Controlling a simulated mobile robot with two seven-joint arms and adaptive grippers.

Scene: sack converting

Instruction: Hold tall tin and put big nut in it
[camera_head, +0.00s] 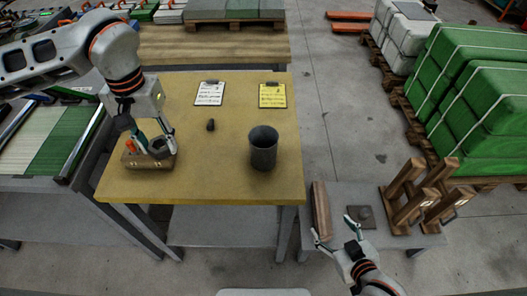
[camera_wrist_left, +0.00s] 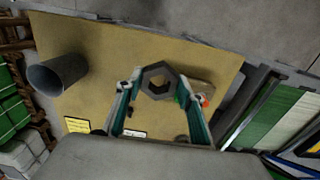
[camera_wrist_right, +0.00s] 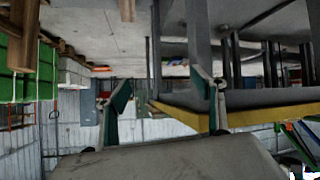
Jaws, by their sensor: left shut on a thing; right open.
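The tall tin (camera_head: 263,156) is a dark grey open cylinder standing upright on the right part of the yellow-brown table. It also shows in the left wrist view (camera_wrist_left: 62,74). My left gripper (camera_head: 153,142) is shut on the big nut (camera_wrist_left: 158,68), a dark grey hexagonal ring, at the table's left side. In the head view the nut (camera_head: 158,146) appears over a wooden block; I cannot tell whether they touch. My right gripper (camera_head: 333,231) is open and empty, in front of the table and below right of the tin.
The wooden block (camera_head: 150,163) holds small orange and green items. A small dark object (camera_head: 211,125), a white clipboard (camera_head: 210,94) and a yellow clipboard (camera_head: 272,96) lie on the table. A low grey bench (camera_head: 345,192) with wooden pieces stands to the right. The table between block and tin is clear.

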